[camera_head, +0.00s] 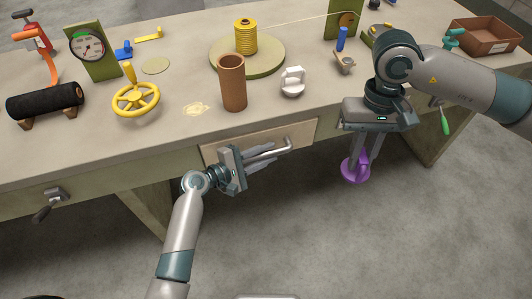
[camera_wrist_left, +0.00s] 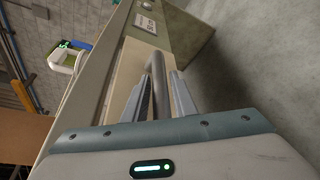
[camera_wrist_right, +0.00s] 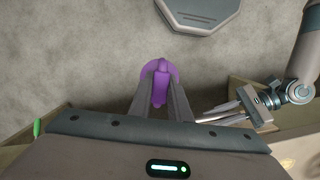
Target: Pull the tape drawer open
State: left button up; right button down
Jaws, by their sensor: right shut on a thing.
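The tape drawer (camera_head: 308,132) is a pale panel in the front of the workbench and looks closed. Its grey bar handle (camera_head: 289,145) shows at the right; it also runs between the fingers in the left wrist view (camera_wrist_left: 157,75). My left gripper (camera_head: 268,152) is open, with a finger on each side of the handle and a visible gap. My right gripper (camera_head: 358,158) is shut on a purple object (camera_head: 355,172) with a round flange, held in front of the bench above the floor. The purple object also shows in the right wrist view (camera_wrist_right: 159,80).
On the bench (camera_head: 180,135) above the drawer stand a brown cylinder (camera_head: 232,85), a white item (camera_head: 292,82) and a yellow handwheel (camera_head: 136,99). A crank (camera_head: 48,205) and a green handle (camera_head: 445,122) stick out in front. The floor before the drawer is clear.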

pick_arm(q)
grip_shut()
